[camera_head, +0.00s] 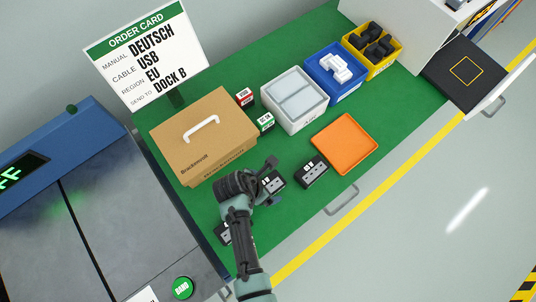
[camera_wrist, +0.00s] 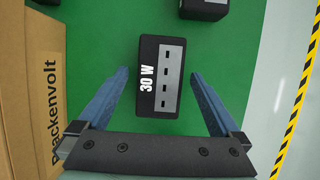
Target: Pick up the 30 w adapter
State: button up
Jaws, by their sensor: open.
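The 30 W adapter (camera_wrist: 172,78) is a black block with white "30 W" lettering and a grey face with several dark slots. In the wrist view it lies on the green mat between the two blue fingers of my gripper (camera_wrist: 158,82), which is open, with green showing on both sides. In the head view my gripper (camera_head: 266,181) is over the mat and partly covers this adapter (camera_head: 275,182). A similar black adapter (camera_head: 312,171) lies to its right; its label is too small to read. Another dark block (camera_head: 223,233) is partly hidden by my arm.
A cardboard box with a white handle (camera_head: 203,135) stands close left of my gripper. An orange tray (camera_head: 343,144), a white bin (camera_head: 294,101), a blue bin (camera_head: 336,72) and a yellow bin (camera_head: 371,48) are farther right. Small red (camera_head: 245,98) and green (camera_head: 265,122) boxes stand between.

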jog(key=shift+f, duration=0.25)
dwell(0.4)
grip_shut()
dwell(0.4)
